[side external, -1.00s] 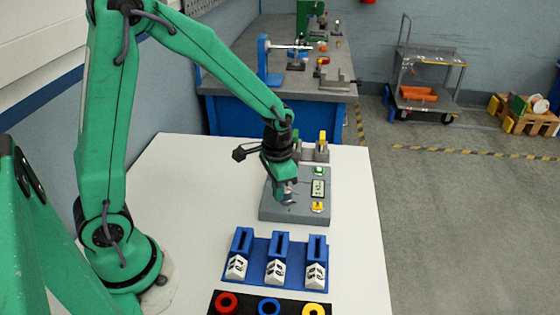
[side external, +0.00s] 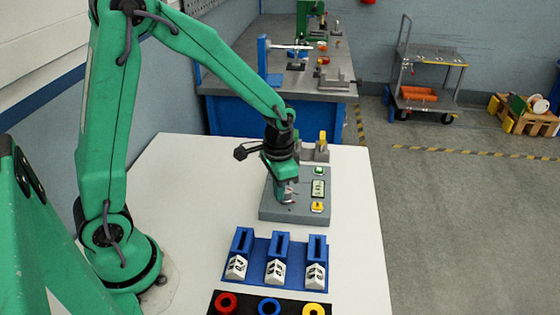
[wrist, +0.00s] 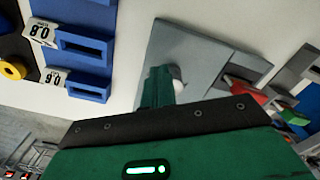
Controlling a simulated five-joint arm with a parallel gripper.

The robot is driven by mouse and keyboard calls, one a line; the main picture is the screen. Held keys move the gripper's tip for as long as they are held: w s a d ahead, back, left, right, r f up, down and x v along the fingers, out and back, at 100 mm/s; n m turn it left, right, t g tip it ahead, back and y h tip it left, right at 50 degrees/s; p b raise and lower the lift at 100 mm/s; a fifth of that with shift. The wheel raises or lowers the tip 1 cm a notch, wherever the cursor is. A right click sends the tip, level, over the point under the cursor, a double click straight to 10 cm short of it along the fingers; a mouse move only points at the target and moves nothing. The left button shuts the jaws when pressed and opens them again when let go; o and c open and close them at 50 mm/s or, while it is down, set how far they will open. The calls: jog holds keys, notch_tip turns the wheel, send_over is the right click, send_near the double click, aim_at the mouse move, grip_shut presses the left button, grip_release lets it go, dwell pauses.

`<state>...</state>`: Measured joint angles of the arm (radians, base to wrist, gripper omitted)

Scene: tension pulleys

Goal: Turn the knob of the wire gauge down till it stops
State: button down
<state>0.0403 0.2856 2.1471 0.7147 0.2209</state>
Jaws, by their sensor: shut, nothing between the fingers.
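The wire gauge is a grey box (side external: 272,210) on the white table, with a small display (side external: 318,188), a green button (side external: 319,170) and a yellow part (side external: 317,207) along its right side. My gripper (side external: 288,199) points down over the left part of the box, its fingers shut and empty. In the wrist view the finger (wrist: 157,90) stands right beside a pale rounded part (wrist: 178,77) on the grey box (wrist: 205,48), which may be the knob. I cannot tell whether they touch. The fingers hide much of that spot in the side view.
A blue rack (side external: 255,270) with slotted holders and white number labels stands in front of the gauge. A black strip with red, blue and yellow rings (side external: 269,306) lies nearer. A grey fixture with a yellow top (side external: 322,147) stands behind. The table's left part is clear.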

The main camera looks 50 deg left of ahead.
jog(key=shift+w, duration=0.25)
jog(key=shift+w+a+r, duration=0.1)
jog(key=shift+w+a, duration=0.1)
jog(key=shift+a, duration=0.35)
jog(key=shift+w+a, duration=0.15)
jog(key=shift+a, duration=0.4)
dwell(0.6)
jog(key=shift+s+a, duration=0.25)
jog(key=shift+s, duration=0.2)
dwell(0.3)
notch_tip(320, 180, up, 6)
jog(key=shift+f, duration=0.1)
dwell(0.7)
jog(key=d, duration=0.2)
jog(key=r, duration=0.1)
jog(key=shift+s+d, duration=0.35)
jog(key=shift+d, duration=0.05)
